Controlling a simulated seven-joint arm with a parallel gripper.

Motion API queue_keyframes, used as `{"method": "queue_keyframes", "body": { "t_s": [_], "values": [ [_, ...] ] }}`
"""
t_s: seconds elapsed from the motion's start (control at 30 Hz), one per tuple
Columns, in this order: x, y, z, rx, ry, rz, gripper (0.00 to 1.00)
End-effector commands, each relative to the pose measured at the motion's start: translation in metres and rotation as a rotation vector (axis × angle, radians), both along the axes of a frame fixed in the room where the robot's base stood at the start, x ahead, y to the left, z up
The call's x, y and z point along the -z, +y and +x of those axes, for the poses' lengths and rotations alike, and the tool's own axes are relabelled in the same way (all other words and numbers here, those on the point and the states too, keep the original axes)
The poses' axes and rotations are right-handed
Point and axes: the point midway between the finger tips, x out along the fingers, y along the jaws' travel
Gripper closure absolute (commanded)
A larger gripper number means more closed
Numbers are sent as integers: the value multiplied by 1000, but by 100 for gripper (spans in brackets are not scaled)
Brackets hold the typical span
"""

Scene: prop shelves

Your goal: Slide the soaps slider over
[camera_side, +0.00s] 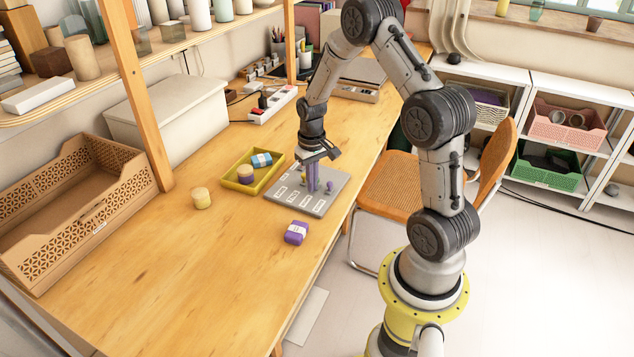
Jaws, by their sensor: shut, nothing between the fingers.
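A grey slider panel (275,196) lies flat near the front edge of the wooden table. It has several slots with white labels, too small to read here. A purple knob (329,187) stands on its right side, and a yellowish knob (303,177) shows partly behind my fingers. I cannot tell which one is the soaps slider. My gripper (314,189) points down over the middle of the panel, with its purple-grey fingers shut and empty. Its tips are at or just above the panel, left of the purple knob. Whether they touch a knob is unclear, and they hide part of the panel.
A yellow tray (262,184) left of the panel holds a blue wrapped bar and a round purple-and-cream item. A power strip (272,105) lies behind. The front-left table is clear.

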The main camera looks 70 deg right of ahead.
Motion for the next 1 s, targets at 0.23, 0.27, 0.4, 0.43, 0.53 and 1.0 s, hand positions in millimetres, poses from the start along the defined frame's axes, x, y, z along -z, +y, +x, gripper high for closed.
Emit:
{"method": "queue_keyframes", "body": {
  "t_s": [0.23,0.27,0.4,0.43,0.53,1.0],
  "values": [
    [3,0,0,0,0,0,100],
    [3,0,0,0,-1,-1,100],
    [-2,0,0,0,-1,-1,100],
    [-2,0,0,0,-1,-1,100],
    [-4,0,0,0,-1,-1,100],
    [-4,-15,0,1,-1,-1,100]
  ]
}}
